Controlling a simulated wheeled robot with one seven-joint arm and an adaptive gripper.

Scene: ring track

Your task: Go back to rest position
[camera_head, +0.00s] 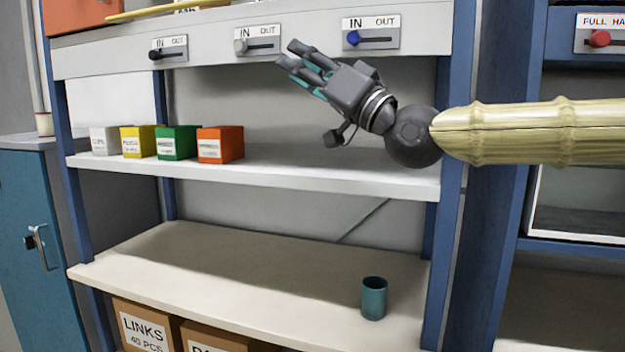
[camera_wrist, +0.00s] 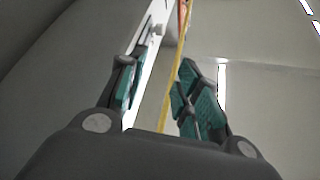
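My gripper (camera_head: 296,63) is in front of the shelf unit in the head view, just below the top ledge with its IN/OUT sliders. It points up and to the left. In the wrist view my gripper (camera_wrist: 158,90) has its two teal-padded fingers apart, with nothing between the pads. The yellow strip seen between them in that view lies farther off. The arm reaches in from the right of the head view.
The ledge carries a black slider (camera_head: 154,54), a white slider (camera_head: 241,46) and a blue slider (camera_head: 353,38). Several small boxes (camera_head: 176,142) stand on the middle shelf (camera_head: 300,174). A teal cup (camera_head: 373,298) stands on the lower shelf (camera_head: 230,270). A blue cabinet (camera_head: 30,240) is at left.

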